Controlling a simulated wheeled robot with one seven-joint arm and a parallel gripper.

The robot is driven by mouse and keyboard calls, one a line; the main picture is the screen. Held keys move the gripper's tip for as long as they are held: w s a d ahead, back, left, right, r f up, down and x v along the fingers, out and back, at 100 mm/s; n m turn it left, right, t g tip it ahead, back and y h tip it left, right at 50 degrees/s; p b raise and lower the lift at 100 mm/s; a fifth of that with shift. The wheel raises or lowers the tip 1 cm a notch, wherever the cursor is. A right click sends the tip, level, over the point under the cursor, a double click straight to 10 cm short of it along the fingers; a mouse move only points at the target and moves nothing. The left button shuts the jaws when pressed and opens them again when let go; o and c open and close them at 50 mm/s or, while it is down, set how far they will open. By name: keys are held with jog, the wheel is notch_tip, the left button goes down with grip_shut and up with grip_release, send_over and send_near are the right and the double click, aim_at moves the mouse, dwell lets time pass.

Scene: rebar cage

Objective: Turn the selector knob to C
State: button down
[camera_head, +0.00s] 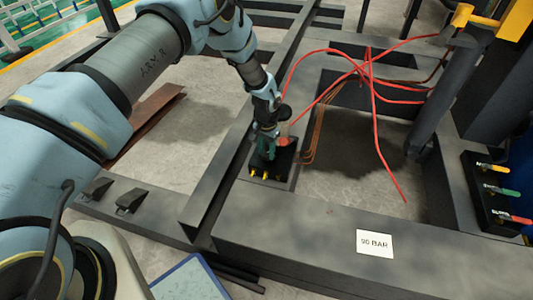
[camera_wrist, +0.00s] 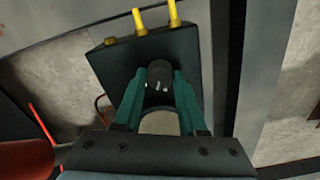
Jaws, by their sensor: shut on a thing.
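The selector knob (camera_wrist: 159,82) is a dark cylinder with small pale marks on its top, on a black box (camera_wrist: 110,62). In the head view the box (camera_head: 262,170) sits on the grey steel frame. My gripper (camera_wrist: 160,88) has its two green fingers shut on the knob, one on each side. In the head view my gripper (camera_head: 267,148) reaches down onto the box and hides the knob. No letter C can be read in either view.
Yellow fittings (camera_wrist: 142,20) stick out from one edge of the box. Red cables (camera_head: 370,80) loop over the frame behind it. A second black box (camera_head: 497,193) with yellow, green and red levers is at the right. A "90 BAR" label (camera_head: 374,242) lies on the front beam.

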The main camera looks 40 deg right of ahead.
aim_at(266, 153)
jog(key=m+b, duration=0.1)
jog(key=m, duration=0.2)
jog(key=shift+m, duration=0.3)
jog(key=shift+m+b, duration=0.35)
jog(key=shift+m, duration=1.15)
jog(key=shift+c, duration=2.3)
grip_release()
notch_tip(266, 153, up, 11)
jog(key=shift+p, duration=0.3)
jog(key=shift+f, duration=0.1)
